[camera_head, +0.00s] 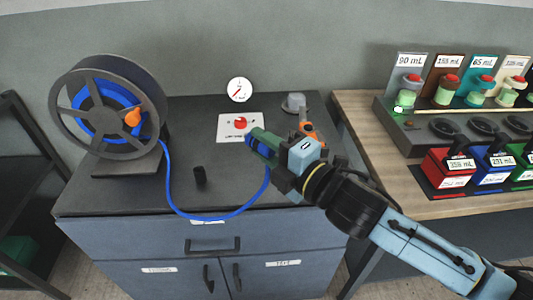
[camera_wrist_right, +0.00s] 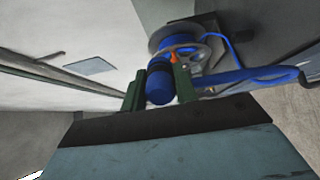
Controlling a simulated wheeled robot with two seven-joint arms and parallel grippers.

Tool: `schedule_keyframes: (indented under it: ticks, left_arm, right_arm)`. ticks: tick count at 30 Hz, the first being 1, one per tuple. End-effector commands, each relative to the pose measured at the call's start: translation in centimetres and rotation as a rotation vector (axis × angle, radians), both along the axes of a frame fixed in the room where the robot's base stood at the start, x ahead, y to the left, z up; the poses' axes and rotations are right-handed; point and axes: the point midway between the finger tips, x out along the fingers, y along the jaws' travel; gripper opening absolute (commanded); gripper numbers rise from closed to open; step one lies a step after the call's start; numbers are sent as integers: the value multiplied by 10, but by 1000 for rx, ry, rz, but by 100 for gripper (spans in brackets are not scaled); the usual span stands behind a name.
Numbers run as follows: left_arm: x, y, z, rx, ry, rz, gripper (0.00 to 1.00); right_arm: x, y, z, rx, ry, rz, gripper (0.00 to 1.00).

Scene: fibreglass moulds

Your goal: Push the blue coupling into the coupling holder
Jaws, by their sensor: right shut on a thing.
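My right gripper (camera_head: 260,141) comes in from the right, above the dark cabinet top. Its green fingers are shut on the blue coupling (camera_head: 251,141), which is mostly hidden between them in the head view. In the right wrist view the coupling (camera_wrist_right: 160,84) shows as a blue cylinder between the fingers. The blue hose (camera_head: 209,218) runs from the reel to below the gripper. A short black cylinder (camera_head: 200,177) stands on the cabinet top, left of and apart from the gripper. I cannot tell whether it is the coupling holder. My left gripper is not in view.
The hose reel (camera_head: 108,107) stands at the left of the cabinet top (camera_head: 120,195).

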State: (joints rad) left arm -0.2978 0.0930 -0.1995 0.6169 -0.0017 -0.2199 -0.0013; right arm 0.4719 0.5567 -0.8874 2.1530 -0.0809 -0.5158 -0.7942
Motion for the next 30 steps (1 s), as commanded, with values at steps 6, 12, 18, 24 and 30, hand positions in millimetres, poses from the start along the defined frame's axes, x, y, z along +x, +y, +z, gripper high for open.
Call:
schedule_keyframes:
  ticks: [6,12,18,24,30]
  left_arm:
    - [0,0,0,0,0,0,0]
    - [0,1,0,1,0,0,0]
    - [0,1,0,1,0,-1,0]
    - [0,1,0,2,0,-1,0]
    - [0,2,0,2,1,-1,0]
  right_arm:
    - [2,6,20,12,2,-192,0]
    - [6,10,35,9,2,-374,0]
    - [9,13,50,8,4,-549,0]
    - [12,14,61,3,2,-679,0]
    - [13,14,65,2,0,-733,0]
